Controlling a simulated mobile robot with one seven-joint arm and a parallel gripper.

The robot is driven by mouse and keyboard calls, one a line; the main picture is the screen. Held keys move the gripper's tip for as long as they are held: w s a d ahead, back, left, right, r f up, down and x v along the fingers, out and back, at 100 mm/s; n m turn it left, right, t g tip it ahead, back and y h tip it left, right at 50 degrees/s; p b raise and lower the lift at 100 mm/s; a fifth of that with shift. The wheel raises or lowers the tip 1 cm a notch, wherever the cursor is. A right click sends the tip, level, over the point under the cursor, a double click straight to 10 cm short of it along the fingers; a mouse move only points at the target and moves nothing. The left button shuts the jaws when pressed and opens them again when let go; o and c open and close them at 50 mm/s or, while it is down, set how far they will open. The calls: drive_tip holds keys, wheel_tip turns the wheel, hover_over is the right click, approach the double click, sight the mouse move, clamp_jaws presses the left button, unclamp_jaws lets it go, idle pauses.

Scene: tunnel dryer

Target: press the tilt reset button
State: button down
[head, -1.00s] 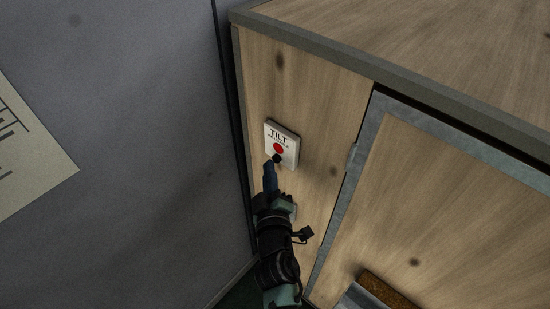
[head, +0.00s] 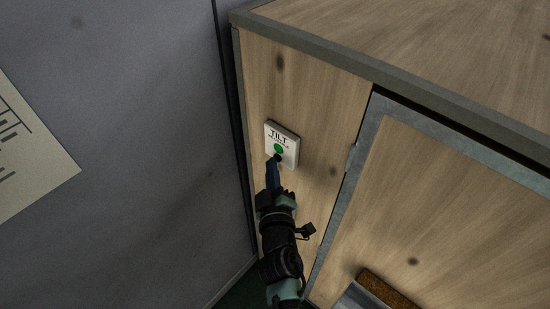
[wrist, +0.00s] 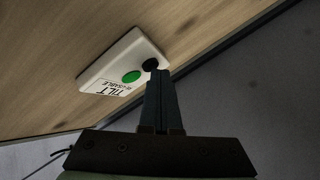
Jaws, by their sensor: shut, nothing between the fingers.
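A white plate marked "TILT" (head: 292,149) is fixed to the wooden cabinet face in the head view, and it also shows in the wrist view (wrist: 107,72). A round light on it glows green (head: 279,148); the light also shows in the wrist view (wrist: 131,77). A black round button (wrist: 151,65) sits beside the light on the plate. My gripper (head: 276,160) is shut and empty, its fingertips at the black button. In the wrist view the tips (wrist: 158,73) overlap the button's edge; I cannot tell if they touch it.
The wooden cabinet (head: 330,110) has a grey-edged top and a grey-framed door panel (head: 440,200) to the right. A grey wall (head: 130,120) with a paper sheet (head: 30,155) stands close on the left. A brown strip (head: 388,289) shows at the lower right.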

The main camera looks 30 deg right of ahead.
idle(0.4)
drive_tip(key=shift+s+a+b, duration=0.35)
drive_tip(key=shift+a+b, duration=0.3)
drive_tip(key=shift+a, duration=0.1)
drive_tip(key=a+b, duration=0.1)
drive_tip(key=s+a+b, duration=0.1)
drive_tip(key=a, duration=0.1)
drive_tip(key=a+b, duration=0.1)
drive_tip(key=shift+s+a+b, duration=0.3)
drive_tip(key=shift+s+a, duration=0.05)
drive_tip(key=shift+a, duration=0.05)
idle(0.5)
